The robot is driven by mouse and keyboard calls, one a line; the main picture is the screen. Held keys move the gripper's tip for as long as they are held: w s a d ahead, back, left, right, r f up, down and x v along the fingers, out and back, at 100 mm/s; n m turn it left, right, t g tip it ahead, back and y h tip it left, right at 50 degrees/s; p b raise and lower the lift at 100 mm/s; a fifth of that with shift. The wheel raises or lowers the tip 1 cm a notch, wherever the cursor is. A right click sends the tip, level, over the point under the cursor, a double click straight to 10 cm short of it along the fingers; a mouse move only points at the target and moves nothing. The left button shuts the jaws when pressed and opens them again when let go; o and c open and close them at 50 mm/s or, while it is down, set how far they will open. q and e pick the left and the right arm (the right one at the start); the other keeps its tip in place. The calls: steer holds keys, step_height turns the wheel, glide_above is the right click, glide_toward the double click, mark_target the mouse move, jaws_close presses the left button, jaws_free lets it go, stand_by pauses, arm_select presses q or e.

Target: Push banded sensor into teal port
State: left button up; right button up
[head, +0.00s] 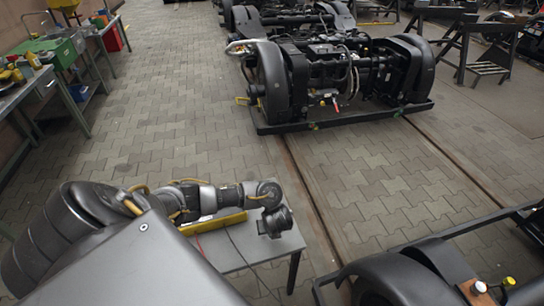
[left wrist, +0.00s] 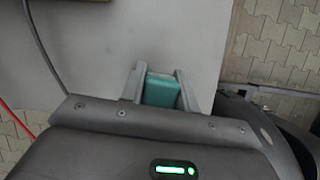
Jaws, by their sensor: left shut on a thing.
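My left gripper (head: 276,222) is over the right end of a grey table (head: 262,247) in the head view. In the left wrist view its two grey fingers (left wrist: 160,72) are shut on a teal block-like piece (left wrist: 160,91). I see no bands on the part that shows; its lower part is hidden by the gripper body. I cannot tell whether this piece is the sensor or part of the port. No other banded sensor or teal port can be made out. My right gripper is not in view.
A yellow object (head: 222,221) lies on the table behind my left arm. A red and a dark cable hang by the table's front. A black bogie (head: 330,80) stands on the paving beyond; another bogie part (head: 415,275) is at lower right. A workbench is at far left.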

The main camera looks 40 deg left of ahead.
arm_select(q)
steer(key=s+d+r+p, duration=0.8)
steer(key=d+r+p, duration=0.15)
steer(key=p, duration=0.25)
steer(key=w+d+r+n+p, duration=0.1)
steer(key=w+d+r, duration=0.2)
steer(key=w, duration=0.1)
steer(key=shift+r+h, duration=0.35)
steer(key=shift+h, duration=0.05)
